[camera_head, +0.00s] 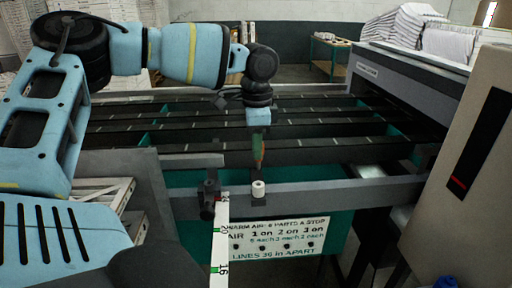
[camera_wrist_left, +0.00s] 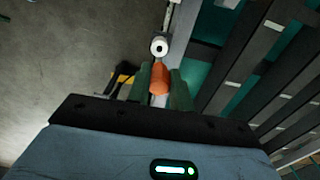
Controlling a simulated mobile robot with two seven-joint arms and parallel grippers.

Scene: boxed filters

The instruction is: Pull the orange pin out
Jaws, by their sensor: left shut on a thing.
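The orange pin (camera_wrist_left: 159,78) sits between the two green fingers of my left gripper (camera_wrist_left: 160,84), which is shut on it. In the head view my left gripper (camera_head: 258,150) points down, with a little orange showing at its fingers. A small white cylinder (camera_head: 258,188) stands on the grey rail below the fingertips, with a gap between them. In the left wrist view the white cylinder (camera_wrist_left: 159,46) shows a dark hole in its top, just beyond the pin. The pin's lower end is hidden. My right gripper is not in view.
A grey rail (camera_head: 330,186) runs across the front of a slatted machine bed (camera_head: 330,150). A white ruler (camera_head: 219,250) and a black clamp (camera_head: 209,196) are left of the cylinder. A printed sign (camera_head: 280,240) hangs below. A grey cabinet (camera_head: 470,170) stands at right.

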